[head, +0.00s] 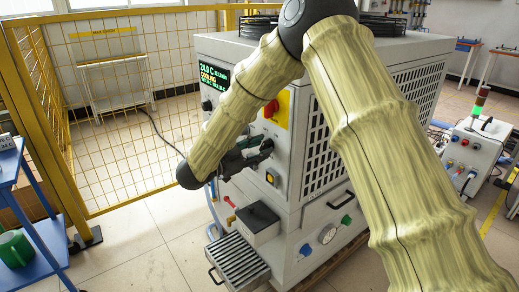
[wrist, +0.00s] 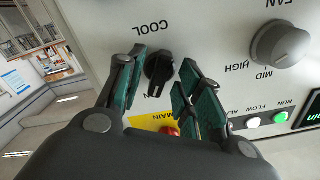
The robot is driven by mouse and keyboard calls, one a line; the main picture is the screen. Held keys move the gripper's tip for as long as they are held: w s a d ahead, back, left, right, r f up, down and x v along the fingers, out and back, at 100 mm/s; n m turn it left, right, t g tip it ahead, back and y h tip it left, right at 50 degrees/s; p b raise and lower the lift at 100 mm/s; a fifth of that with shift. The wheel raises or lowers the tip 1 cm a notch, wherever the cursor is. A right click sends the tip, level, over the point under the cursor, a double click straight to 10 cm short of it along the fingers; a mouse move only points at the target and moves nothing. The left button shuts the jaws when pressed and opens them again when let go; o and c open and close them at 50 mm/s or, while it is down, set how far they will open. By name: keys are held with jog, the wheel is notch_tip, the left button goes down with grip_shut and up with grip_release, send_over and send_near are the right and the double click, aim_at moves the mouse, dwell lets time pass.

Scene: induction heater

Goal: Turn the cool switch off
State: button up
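The cool switch (wrist: 158,68) is a black rotary knob on the grey panel, below the upside-down COOL label in the wrist view. A pale mark on it points down in the picture, toward a partly hidden label whose visible letter is N. My gripper (wrist: 163,64) is open, with green-padded fingers on both sides of the knob. Gaps show between fingers and knob; contact cannot be told. In the head view my gripper (head: 258,152) is at the front of the heater (head: 228,50) and hides the switch. The heater's display (head: 213,75) shows 24.0 C and COOLING.
A fan knob (wrist: 282,44) and lit buttons (wrist: 281,117) are right of my fingers in the wrist view. A red main switch (wrist: 170,130) is partly hidden below. A yellow mesh fence (head: 125,120) and blue cart (head: 45,245) stand left; floor between is clear.

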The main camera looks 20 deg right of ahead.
jog(key=shift+d, duration=0.1)
grip_shut()
